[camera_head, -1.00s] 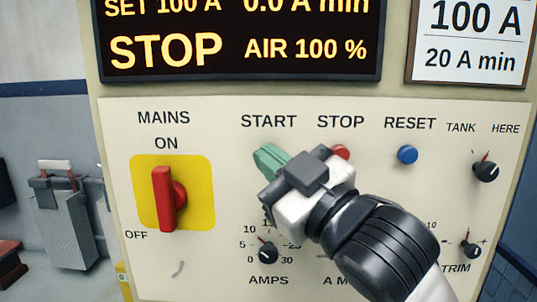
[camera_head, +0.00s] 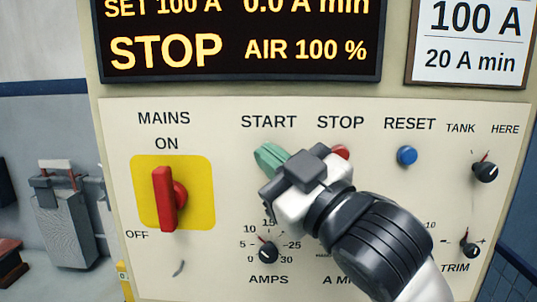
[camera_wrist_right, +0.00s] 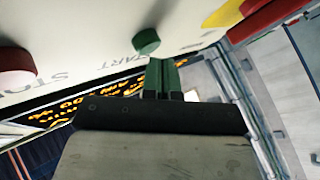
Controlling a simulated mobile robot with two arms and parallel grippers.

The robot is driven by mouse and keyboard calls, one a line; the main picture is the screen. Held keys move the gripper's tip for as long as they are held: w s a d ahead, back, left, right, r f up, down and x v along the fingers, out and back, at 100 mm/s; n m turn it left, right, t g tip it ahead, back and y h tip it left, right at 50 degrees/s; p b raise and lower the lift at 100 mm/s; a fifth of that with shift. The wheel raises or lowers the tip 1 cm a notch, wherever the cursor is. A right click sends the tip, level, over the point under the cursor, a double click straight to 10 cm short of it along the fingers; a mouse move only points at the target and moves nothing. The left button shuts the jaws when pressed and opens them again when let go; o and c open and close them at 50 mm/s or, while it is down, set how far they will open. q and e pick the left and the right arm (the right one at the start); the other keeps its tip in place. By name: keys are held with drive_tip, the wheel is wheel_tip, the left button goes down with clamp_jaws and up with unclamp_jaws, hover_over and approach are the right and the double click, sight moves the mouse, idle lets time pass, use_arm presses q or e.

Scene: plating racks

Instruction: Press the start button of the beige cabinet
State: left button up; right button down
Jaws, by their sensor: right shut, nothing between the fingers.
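The beige cabinet (camera_head: 300,93) fills most of the head view, and its display (camera_head: 240,40) reads STOP. My right gripper (camera_head: 267,155) is shut and empty, with its green fingers under the START label. In the head view it hides the start button. In the right wrist view the round green start button (camera_wrist_right: 146,41) stands out from the panel, and the shut fingertips (camera_wrist_right: 160,63) are close to it. I cannot tell whether they touch. My left gripper is not in view.
The red stop button (camera_head: 341,152) sits just right of my gripper, with the blue reset button (camera_head: 407,155) farther right. The red mains switch (camera_head: 165,198) on its yellow plate (camera_head: 203,210) is to the left. The amps knob (camera_head: 267,252) is below my gripper.

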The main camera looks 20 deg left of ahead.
drive_tip(key=shift+w+a, duration=0.1)
drive_tip(key=shift+w, duration=0.35)
idle(0.4)
drive_tip(key=shift+s, duration=0.1)
drive_tip(key=shift+s+d, duration=0.2)
drive_tip(key=shift+s, duration=0.6)
drive_tip(key=s, duration=0.2)
drive_tip(key=s+d, duration=0.1)
drive_tip(key=s, duration=0.1)
drive_tip(key=shift+s+d, duration=0.2)
drive_tip(key=shift+s, duration=0.15)
idle(0.8)
